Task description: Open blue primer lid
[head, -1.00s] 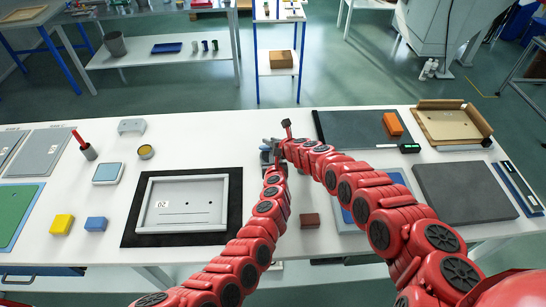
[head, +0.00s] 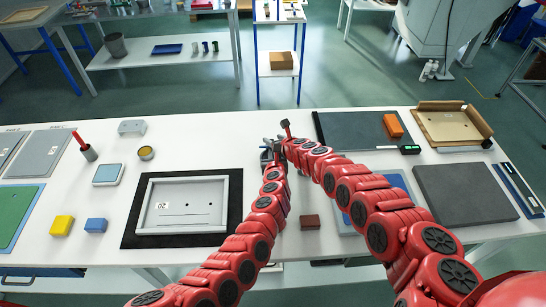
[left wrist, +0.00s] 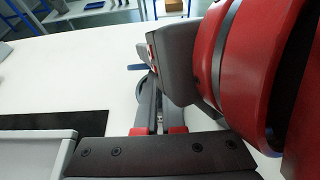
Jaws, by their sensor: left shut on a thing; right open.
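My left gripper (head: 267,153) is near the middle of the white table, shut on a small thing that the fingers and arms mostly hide. In the left wrist view, a bit of blue (left wrist: 138,67) and a round grey edge show beside the fingers, which fits the blue primer container. Its lid cannot be made out clearly. My right gripper (head: 276,142) is open, close beside the left one. Whether it touches the container or lid is hidden.
A grey framed panel (head: 147,208) on a black mat lies left of my left arm. A brown block (head: 309,221) sits between my arms. A dark slab (head: 345,128) with an orange block (head: 393,125) lies at the right.

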